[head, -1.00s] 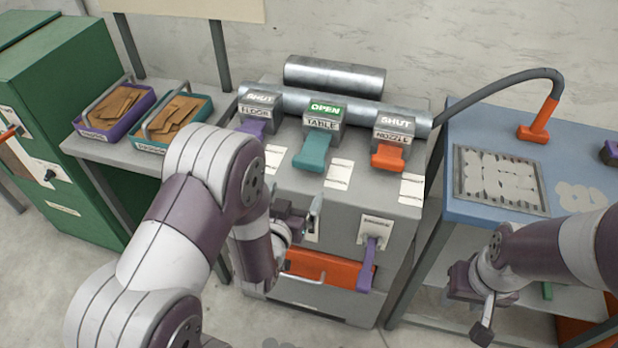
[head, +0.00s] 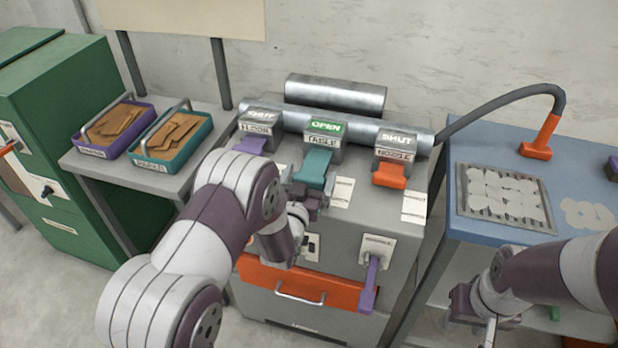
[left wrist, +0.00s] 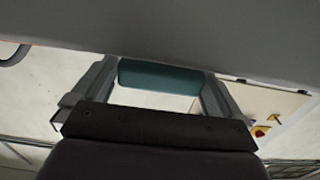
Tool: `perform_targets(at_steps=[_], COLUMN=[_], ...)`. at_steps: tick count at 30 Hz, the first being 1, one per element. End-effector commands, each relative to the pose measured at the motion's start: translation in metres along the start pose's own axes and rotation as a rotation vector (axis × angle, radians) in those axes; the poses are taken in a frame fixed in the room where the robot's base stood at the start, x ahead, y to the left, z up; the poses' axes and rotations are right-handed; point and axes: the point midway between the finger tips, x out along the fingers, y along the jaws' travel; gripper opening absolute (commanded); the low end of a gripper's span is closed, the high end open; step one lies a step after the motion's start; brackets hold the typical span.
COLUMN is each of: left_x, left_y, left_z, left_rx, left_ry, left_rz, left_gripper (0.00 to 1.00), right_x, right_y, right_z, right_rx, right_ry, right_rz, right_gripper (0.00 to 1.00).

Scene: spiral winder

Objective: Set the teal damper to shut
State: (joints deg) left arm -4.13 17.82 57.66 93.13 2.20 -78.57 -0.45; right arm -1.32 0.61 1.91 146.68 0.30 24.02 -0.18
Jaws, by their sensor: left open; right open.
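The teal damper handle (head: 314,168) sticks out from the middle grey damper box on top of the machine, under a green OPEN sign (head: 325,127) and a TABLE label. My left gripper (head: 310,190) is open at the front end of the teal handle. In the left wrist view the teal handle (left wrist: 160,77) lies between the two spread fingers; I cannot tell whether they touch it. My left arm hides part of the machine front. My right gripper (head: 475,308) hangs low, away from the dampers, in front of the blue table.
A purple damper handle (head: 250,145) and an orange one (head: 389,175) flank the teal one, both under SHUT signs. A purple lever (head: 370,285) and an orange drawer (head: 325,288) are on the machine front. A blue table (head: 450,225) stands at right.

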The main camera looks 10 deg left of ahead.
Motion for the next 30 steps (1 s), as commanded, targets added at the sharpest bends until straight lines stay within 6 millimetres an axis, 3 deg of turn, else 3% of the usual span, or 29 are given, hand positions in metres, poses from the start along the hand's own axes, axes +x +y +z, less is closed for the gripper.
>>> perform_targets(at_steps=[2, 3, 7, 9, 18, 26, 27, 30], left_x=[0.000, 0.000, 0.000, 0.000, 0.029, 0.029, 0.029, 0.029], left_y=[0.000, 0.000, 0.000, 0.000, 0.000, 0.000, 0.000, 0.000], left_z=[0.000, 0.000, 0.000, 0.000, 0.000, -0.001, -0.001, -0.001], left_rx=[0.000, 0.000, 0.000, 0.000, 0.000, 0.000, 0.000, 0.000], left_ry=[0.000, 0.000, 0.001, 0.001, 0.003, 0.001, 0.001, 0.001], left_rz=[0.000, 0.000, 0.000, 0.000, 0.000, 0.000, 0.000, 0.000], left_gripper=[1.00, 0.94, 0.51, 0.35, 0.35, 0.35, 1.00, 1.00], right_x=[0.000, 0.000, 0.000, 0.000, 0.015, 0.013, 0.013, 0.013], right_y=[0.000, 0.000, 0.000, 0.000, 0.000, 0.000, 0.000, 0.000], right_z=[0.000, 0.000, 0.000, 0.000, 0.002, 0.002, 0.002, 0.002], right_rx=[0.000, 0.000, 0.000, 0.000, 0.000, 0.000, 0.000, 0.000], right_ry=[0.000, 0.000, 0.000, 0.000, 0.000, 0.000, 0.000, 0.000], right_rz=[0.000, 0.000, 0.000, 0.000, 0.000, 0.000, 0.000, 0.000], right_gripper=[0.43, 0.43, 0.43, 0.43, 0.43, 0.43, 0.43, 0.43])
